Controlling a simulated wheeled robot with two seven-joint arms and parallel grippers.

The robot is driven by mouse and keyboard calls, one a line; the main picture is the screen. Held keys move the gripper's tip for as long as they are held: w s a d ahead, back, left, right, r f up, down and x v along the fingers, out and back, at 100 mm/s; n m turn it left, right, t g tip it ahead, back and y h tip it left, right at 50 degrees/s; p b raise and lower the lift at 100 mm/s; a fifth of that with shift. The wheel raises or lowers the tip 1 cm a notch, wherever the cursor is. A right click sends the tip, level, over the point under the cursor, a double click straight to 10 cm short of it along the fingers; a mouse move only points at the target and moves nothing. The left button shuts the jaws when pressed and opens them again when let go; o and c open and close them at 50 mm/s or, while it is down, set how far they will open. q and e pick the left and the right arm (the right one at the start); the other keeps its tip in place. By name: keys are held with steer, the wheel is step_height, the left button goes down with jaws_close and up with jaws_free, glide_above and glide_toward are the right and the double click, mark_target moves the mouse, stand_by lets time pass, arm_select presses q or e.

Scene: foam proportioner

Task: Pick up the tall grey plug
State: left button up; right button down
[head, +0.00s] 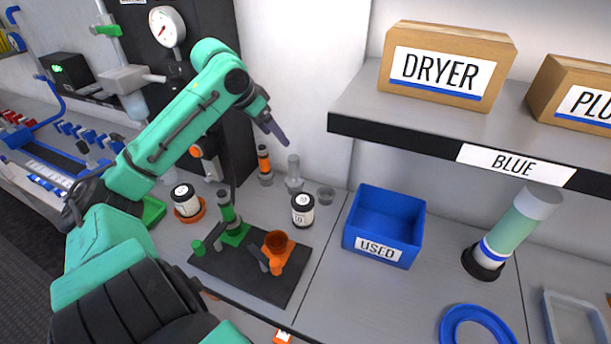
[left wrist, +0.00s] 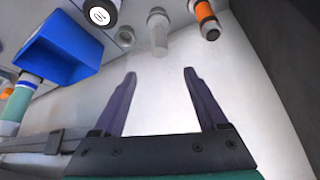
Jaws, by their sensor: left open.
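The tall grey plug (head: 293,174) stands upright at the back of the bench, near the wall, between an orange-and-black bottle and a black-labelled jar. It also shows in the left wrist view (left wrist: 159,34), at the top centre, beyond the fingertips. A short grey plug (head: 326,195) stands to its right and shows in the left wrist view (left wrist: 125,37) too. My left gripper (head: 273,130) is above and slightly left of the tall plug, apart from it. In the left wrist view its two fingers (left wrist: 158,78) are spread with nothing between them. My right gripper is not in view.
The orange-and-black bottle (head: 264,165) stands close left of the plug, the jar (head: 302,210) close in front. A dark board (head: 221,264) with green and orange fittings lies nearer. The blue USED bin (head: 384,227) is right, below a shelf (head: 400,129) carrying boxes.

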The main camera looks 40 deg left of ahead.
mark_target(293, 158)
arm_select(q)
steer(key=p+x, duration=0.1)
steer(key=x, duration=0.9)
steer(key=shift+s+a+f, duration=0.1)
steer(key=shift+s+f, duration=0.05)
steer(key=shift+f, duration=0.1)
steer(key=x, duration=0.2)
steer(key=shift+w+f, duration=0.2)
steer(key=shift+w, duration=0.05)
steer(key=shift+w+f, duration=0.1)
steer(key=shift+w, duration=0.1)
steer(key=shift+s, duration=0.15)
jaws_close()
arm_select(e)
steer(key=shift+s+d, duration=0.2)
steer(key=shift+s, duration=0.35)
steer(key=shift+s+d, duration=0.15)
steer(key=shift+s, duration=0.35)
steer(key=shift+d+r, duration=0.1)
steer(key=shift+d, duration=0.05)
